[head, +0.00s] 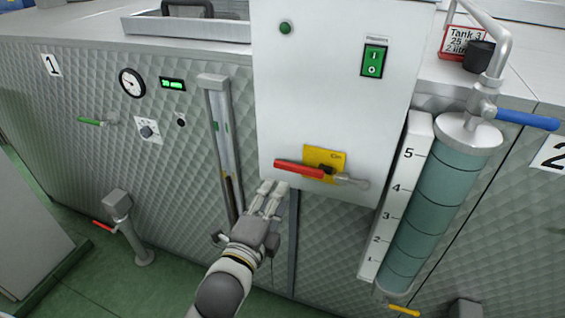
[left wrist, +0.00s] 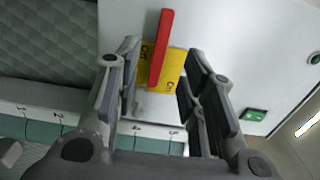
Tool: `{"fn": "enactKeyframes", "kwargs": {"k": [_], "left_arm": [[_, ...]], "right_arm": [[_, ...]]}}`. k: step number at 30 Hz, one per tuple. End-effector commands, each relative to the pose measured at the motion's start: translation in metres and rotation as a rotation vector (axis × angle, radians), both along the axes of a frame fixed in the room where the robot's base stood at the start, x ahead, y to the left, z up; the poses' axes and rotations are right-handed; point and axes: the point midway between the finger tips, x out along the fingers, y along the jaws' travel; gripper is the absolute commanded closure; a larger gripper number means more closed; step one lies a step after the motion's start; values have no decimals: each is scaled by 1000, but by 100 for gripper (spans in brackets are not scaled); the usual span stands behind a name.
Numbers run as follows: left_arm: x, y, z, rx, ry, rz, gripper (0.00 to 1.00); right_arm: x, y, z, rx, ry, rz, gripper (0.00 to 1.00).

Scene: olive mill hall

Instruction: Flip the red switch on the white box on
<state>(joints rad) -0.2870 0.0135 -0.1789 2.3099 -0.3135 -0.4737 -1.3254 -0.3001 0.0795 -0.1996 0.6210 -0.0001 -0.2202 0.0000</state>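The white box (head: 320,90) hangs on the front of the quilted metal tank wall. Low on its face is the red switch handle (head: 300,168) over a yellow plate (head: 325,157). The handle lies nearly level, pointing left in the head view. A grey metal piece (head: 350,181) sticks out to its right. My left gripper (head: 268,196) is just below and left of the handle, apart from it as far as I can see. In the left wrist view the gripper (left wrist: 163,62) is open and empty, with the red handle (left wrist: 160,45) beyond and between its fingers. My right gripper is not visible.
A green rocker switch (head: 374,60) and a green button (head: 285,28) are higher on the box. A teal sight cylinder (head: 436,205) with a blue-handled valve (head: 526,119) stands at right. A narrow gauge tube (head: 222,135) is at left. The green floor (head: 180,265) lies below.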

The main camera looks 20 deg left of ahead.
Motion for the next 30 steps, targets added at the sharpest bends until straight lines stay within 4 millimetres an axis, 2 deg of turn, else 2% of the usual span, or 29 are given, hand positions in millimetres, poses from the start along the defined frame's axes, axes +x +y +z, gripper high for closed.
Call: {"fn": "enactKeyframes", "kwargs": {"k": [5,18,24,30], "left_arm": [[12,0,5,4,-7,2,62],[85,-3,5,1,-6,1,62],[102,-3,3,2,-5,1,62],[107,-3,3,2,-5,0,62]], "right_arm": [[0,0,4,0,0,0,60],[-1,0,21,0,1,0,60],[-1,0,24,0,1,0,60],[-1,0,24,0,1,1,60]]}}
